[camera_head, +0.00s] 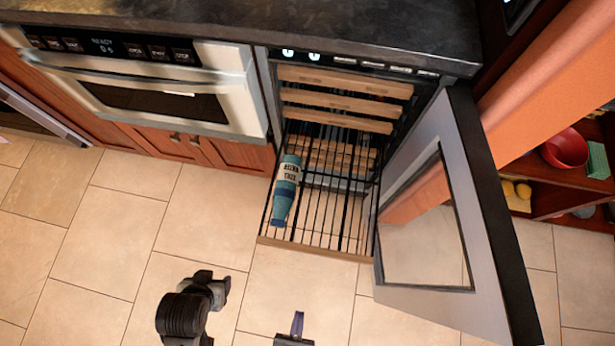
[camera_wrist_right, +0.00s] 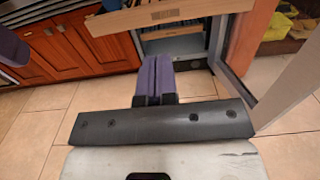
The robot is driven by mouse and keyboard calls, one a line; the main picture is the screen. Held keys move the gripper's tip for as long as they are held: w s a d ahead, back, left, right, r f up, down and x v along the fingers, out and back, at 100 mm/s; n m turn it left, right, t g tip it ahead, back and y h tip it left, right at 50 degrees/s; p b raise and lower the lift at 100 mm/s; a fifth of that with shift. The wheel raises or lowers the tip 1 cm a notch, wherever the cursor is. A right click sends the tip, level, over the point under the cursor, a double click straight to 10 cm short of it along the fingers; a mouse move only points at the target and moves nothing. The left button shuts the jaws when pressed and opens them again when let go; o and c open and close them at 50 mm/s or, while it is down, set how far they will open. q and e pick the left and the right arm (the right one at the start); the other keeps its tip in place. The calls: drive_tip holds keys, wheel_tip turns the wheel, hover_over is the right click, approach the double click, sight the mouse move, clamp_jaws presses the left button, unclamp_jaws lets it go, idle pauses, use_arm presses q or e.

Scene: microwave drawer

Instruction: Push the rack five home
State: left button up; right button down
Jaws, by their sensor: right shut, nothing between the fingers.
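The pulled-out rack (camera_head: 345,253) has dark wires and a wooden front strip, and it sticks out of the open wine cooler below several other racks. A teal bottle (camera_head: 286,185) with a white label lies on its left side. My right gripper (camera_head: 298,318) is shut and empty, low in the head view, in front of the rack and apart from its front strip. In the right wrist view, its purple fingers (camera_wrist_right: 155,62) are together, with a wooden rack front (camera_wrist_right: 165,14) beyond them.
The cooler's glass door (camera_head: 440,215) stands open on the right, close beside the rack. An oven (camera_head: 150,88) and red-brown cabinets (camera_head: 190,146) are to the left. A shelf with a red bowl (camera_head: 565,148) is at the far right.

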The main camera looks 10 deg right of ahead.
drive_tip(key=b+x, duration=0.5)
drive_tip(key=x, duration=0.8)
drive_tip(key=shift+w+b, duration=0.3)
drive_tip(key=shift+b, duration=0.1)
drive_tip(key=shift+d, duration=0.2)
